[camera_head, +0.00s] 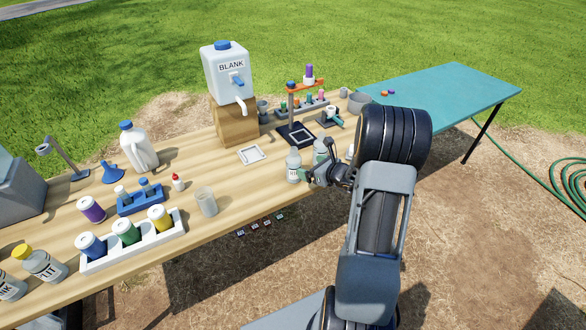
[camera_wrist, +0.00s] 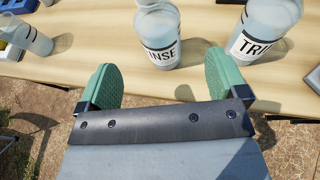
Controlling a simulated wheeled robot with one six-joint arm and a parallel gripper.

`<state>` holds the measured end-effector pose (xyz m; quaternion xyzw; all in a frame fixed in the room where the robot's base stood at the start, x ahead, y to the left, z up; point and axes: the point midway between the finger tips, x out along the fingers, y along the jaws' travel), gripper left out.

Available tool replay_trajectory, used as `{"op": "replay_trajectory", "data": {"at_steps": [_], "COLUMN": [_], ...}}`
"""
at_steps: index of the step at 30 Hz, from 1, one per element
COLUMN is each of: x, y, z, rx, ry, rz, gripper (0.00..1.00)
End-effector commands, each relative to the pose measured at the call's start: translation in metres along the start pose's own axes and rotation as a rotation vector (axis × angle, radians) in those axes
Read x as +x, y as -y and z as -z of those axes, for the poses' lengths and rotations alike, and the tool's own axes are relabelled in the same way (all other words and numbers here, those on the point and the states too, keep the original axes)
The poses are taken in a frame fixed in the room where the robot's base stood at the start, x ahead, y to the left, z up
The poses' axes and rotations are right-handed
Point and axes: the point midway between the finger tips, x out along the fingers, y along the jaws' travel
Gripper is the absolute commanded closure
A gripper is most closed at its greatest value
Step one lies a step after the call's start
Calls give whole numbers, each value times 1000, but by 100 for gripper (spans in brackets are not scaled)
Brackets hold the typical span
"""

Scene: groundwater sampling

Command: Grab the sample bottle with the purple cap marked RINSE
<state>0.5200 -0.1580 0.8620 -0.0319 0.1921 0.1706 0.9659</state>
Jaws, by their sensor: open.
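The sample bottle marked RINSE is clear with a white label. In the wrist view its label (camera_wrist: 161,55) reads "NSE", and its top is cut off by the frame. A bottle (camera_head: 293,166) beside my gripper in the head view appears to be the same one; I see no purple cap on it. My gripper (camera_wrist: 161,80) is open, its two green fingers spread wide. The bottle stands upright just ahead of the gap between them, apart from both. In the head view my gripper (camera_head: 318,174) is at the table's front edge, partly hidden by my arm.
A bottle labelled "TRI" (camera_wrist: 260,45) stands close on the right. A clear cup (camera_head: 206,202) is to the left. The BLANK jug (camera_head: 226,72) stands behind.

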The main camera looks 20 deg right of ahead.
Motion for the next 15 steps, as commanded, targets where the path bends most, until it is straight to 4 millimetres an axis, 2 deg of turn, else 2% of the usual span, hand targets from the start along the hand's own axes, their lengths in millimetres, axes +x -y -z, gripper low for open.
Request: {"op": "replay_trajectory", "data": {"at_steps": [3, 6, 15], "x": [21, 33, 51], "y": [-1, -1, -2], "z": [0, 0, -1], "rx": [-2, -3, -4], "ry": [-2, -1, -2], "rz": [-4, -3, -3], "gripper": [8, 8, 8]}}
